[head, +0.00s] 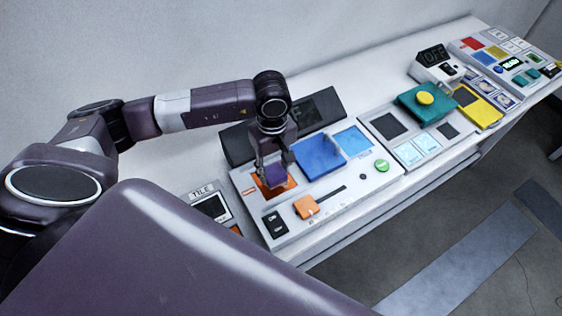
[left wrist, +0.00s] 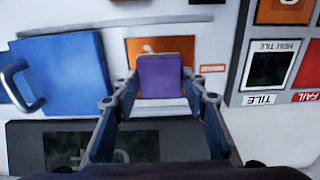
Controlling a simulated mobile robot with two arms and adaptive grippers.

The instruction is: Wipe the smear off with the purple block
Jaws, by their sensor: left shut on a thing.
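The purple block (head: 275,174) is held in my left gripper (head: 273,160). In the left wrist view the purple block (left wrist: 165,77) sits between the two fingertips of the gripper (left wrist: 159,88). It is over the orange square (head: 288,187) on the white panel, and covers part of it. Whether the block touches the square I cannot tell. In the left wrist view the orange square (left wrist: 133,46) shows a small pale mark (left wrist: 147,48) beside the block; I cannot tell whether it is the smear. My right gripper is not in view.
A blue plate with a handle (head: 319,157) lies right of the block, with a light blue square (head: 352,140) beyond. A dark display (head: 318,108) stands behind. An orange slider knob (head: 306,207) is in front. A tile panel (head: 208,190) is at left. More panels fill the right.

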